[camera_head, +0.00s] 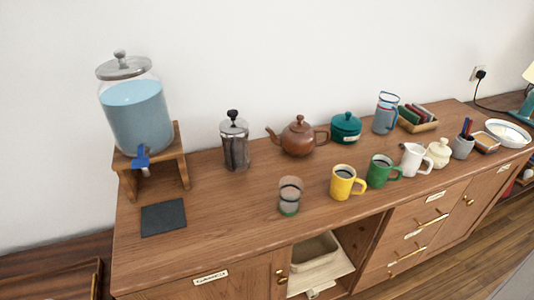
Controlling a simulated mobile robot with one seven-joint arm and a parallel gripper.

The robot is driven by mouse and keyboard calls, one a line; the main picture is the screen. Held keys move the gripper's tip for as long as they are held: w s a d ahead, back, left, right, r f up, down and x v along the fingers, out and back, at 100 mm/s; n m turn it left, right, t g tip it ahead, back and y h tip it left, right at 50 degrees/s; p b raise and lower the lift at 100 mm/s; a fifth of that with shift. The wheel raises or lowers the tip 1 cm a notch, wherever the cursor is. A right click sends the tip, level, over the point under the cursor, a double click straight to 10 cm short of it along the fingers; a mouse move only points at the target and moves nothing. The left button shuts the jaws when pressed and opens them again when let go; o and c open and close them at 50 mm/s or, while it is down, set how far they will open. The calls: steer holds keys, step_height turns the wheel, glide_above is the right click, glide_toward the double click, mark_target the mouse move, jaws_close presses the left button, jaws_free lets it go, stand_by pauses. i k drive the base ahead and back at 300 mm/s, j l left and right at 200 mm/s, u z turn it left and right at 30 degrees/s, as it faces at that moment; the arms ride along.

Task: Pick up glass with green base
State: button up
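A small clear glass with a green base (289,196) stands upright on the wooden sideboard (240,220), near its front edge. It is left of the yellow mug (342,183) and apart from it. Its upper part looks grey-brown, with the green showing at the bottom. My gripper is not in view.
A blue-filled dispenser (137,113) on a wooden stand, a dark square mat (163,218), a French press (234,141) and a brown teapot (298,137) surround it. A green mug (381,171) and several containers stand right.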

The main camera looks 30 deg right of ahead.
mark_target(290, 188)
steer(key=z, duration=0.85)
